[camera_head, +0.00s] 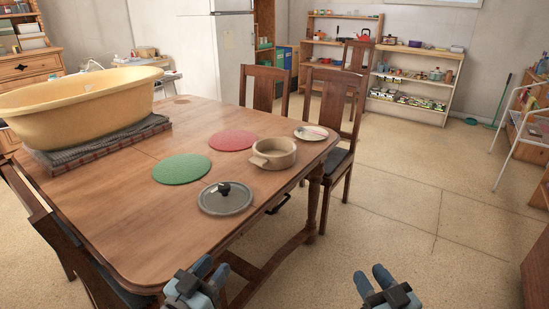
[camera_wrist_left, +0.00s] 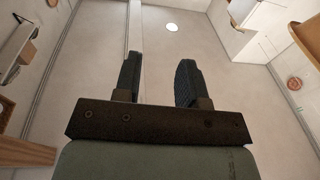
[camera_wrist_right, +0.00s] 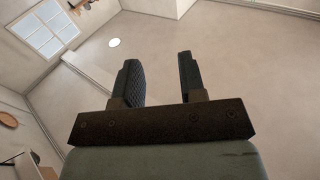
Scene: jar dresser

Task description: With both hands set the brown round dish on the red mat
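The brown round dish (camera_head: 273,154) stands upright on the wooden table near its right edge, with a small handle on its side. The red mat (camera_head: 232,140) lies flat just left of and behind the dish, apart from it or nearly touching; I cannot tell exactly. My left gripper (camera_head: 202,270) is open and empty below the table's front edge. My right gripper (camera_head: 371,281) is open and empty over the floor, right of the table. The left wrist view (camera_wrist_left: 157,80) and the right wrist view (camera_wrist_right: 162,75) show the fingers spread with nothing between them.
A green mat (camera_head: 181,168) and a glass lid (camera_head: 225,198) with a dark knob lie left and in front of the dish. A small plate (camera_head: 311,133) lies behind it. A large yellow basin (camera_head: 80,106) sits on a folded cloth at left. Chairs (camera_head: 333,104) stand at the table's far side.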

